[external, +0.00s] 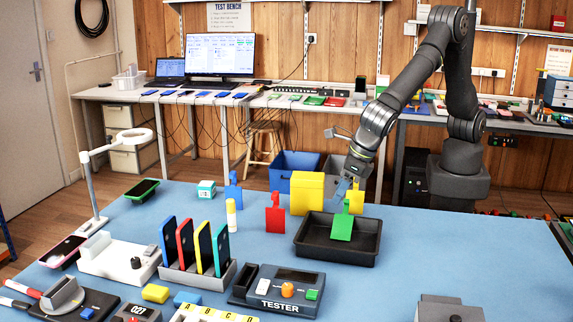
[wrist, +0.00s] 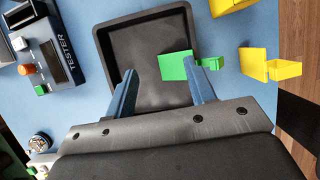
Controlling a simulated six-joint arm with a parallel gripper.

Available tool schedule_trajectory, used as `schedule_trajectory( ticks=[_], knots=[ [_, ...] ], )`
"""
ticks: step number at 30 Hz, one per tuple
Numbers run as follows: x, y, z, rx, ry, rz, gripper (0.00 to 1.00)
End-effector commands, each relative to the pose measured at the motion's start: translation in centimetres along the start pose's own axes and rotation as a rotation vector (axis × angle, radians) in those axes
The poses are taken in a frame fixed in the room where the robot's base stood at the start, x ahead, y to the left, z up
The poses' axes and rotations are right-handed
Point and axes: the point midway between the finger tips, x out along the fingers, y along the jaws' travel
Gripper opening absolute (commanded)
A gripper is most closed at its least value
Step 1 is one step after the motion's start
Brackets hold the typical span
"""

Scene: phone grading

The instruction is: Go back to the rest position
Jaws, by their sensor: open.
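My gripper (wrist: 163,82) is open over the black tray, its two blue-grey fingers spread apart. In the external view my gripper (external: 346,184) is above the back of the tray (external: 312,245). A green tag-like piece (external: 342,227) with a stem shows at the tray. In the wrist view the green piece (wrist: 176,66) is beside the right finger, over the tray's right side. Whether it touches the finger or the tray cannot be told. My arm reaches down from its base at the right.
A phone rack (external: 196,275) and a tester (external: 286,291) are to the left. The blue table right of the tray is mostly clear.

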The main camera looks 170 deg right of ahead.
Motion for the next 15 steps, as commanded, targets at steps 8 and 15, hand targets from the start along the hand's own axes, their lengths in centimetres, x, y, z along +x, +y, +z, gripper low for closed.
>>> schedule_trajectory(
  ticks=[8, 15],
  knots=[
    [-5.4, 0.0, 2.2, 0.002, -0.001, 0.003, 0.5],
    [-9.9, -0.1, 4.1, 0.001, -0.002, 0.004, 0.5]
  ],
)
